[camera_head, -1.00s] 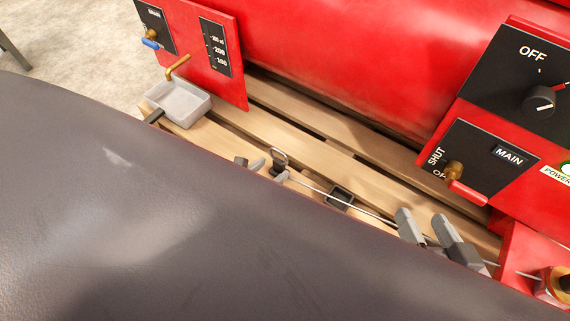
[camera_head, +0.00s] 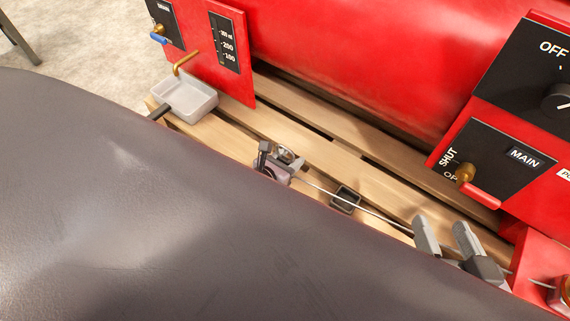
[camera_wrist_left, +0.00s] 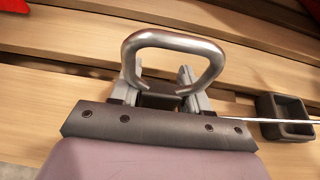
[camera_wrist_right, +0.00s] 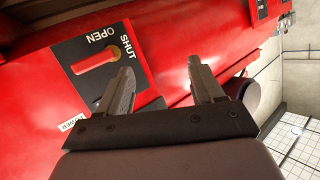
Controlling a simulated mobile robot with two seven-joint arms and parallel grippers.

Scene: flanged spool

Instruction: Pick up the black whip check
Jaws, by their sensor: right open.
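The whip check shows as a thin pale cable (camera_head: 375,209) running low over the wooden slats, with a metal loop (camera_wrist_left: 172,42) at its left end. My left gripper (camera_head: 277,160) is at that loop; in the left wrist view its fingers stand on both sides of a dark piece (camera_wrist_left: 160,88) under the loop. Whether they press on it I cannot tell. My right gripper (camera_head: 440,221) is open near the right part of the cable, and its right wrist view shows nothing between the fingers. The cable's right end is partly hidden by that gripper.
A small black square cup (camera_head: 345,198) sits on the slats beside the cable. A grey tray (camera_head: 203,108) lies at the left. The red machine (camera_head: 360,60) stands behind, with a main valve panel (camera_head: 500,160) near my right gripper.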

